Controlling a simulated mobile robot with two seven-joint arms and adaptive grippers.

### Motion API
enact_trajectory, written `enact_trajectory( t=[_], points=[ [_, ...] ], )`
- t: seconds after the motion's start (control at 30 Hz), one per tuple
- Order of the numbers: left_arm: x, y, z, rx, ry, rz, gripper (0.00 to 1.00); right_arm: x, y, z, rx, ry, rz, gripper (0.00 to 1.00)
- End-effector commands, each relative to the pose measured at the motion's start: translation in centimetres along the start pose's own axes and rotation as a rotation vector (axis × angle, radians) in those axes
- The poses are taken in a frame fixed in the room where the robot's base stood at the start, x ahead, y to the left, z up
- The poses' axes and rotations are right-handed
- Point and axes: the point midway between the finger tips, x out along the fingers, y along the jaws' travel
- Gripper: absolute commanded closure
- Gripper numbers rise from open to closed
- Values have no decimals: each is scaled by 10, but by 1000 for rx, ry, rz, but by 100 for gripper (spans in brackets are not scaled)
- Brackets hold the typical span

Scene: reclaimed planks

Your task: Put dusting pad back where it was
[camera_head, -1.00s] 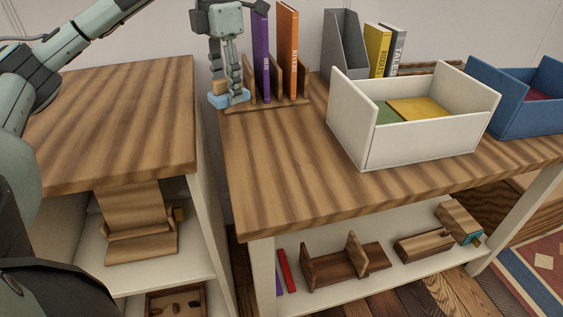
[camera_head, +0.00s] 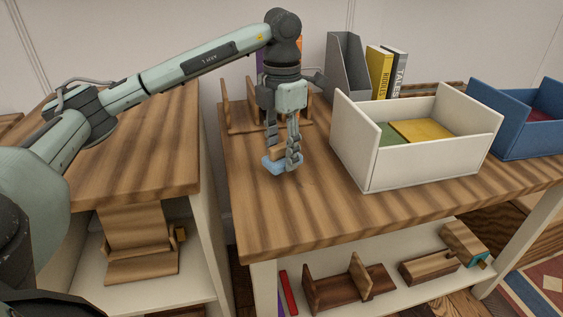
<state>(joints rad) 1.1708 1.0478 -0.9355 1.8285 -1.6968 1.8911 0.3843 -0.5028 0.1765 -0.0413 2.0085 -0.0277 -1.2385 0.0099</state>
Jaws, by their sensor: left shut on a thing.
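The dusting pad (camera_head: 273,164) has a light blue base and a wooden grip on top. My left gripper (camera_head: 284,158) points down and is shut on its wooden grip. The pad is at the striped wooden table top (camera_head: 240,205), in front of the wooden book rack and left of the white bin. I cannot tell whether the pad touches the table or hangs just above it. My right gripper is not in view.
The book rack (camera_head: 228,112) stands behind, partly hidden by my arm. A white bin (camera_head: 375,165), a grey file holder (camera_head: 345,65) and a blue bin (camera_head: 515,140) stand to the right. Bare table lies in front. A lower shelf holds wooden pieces.

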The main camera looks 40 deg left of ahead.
Motion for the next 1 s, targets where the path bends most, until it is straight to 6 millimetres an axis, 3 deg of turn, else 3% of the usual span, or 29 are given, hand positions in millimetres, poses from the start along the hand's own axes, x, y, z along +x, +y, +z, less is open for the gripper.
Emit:
enact_trajectory(
  t=[0.2,0.63,0.67,0.7,0.8,1.0],
  points=[
    [31,0,-1,1,3,0,91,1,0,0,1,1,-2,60],
    [36,0,-1,1,1,-1,91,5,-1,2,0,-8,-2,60],
    [36,0,-1,1,1,0,54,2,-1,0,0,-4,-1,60],
    [35,0,-1,1,1,0,49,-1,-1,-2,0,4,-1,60],
    [35,0,-1,1,1,-1,37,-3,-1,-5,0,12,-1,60],
    [35,0,-1,1,1,-1,37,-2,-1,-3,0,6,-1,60]
  ],
)
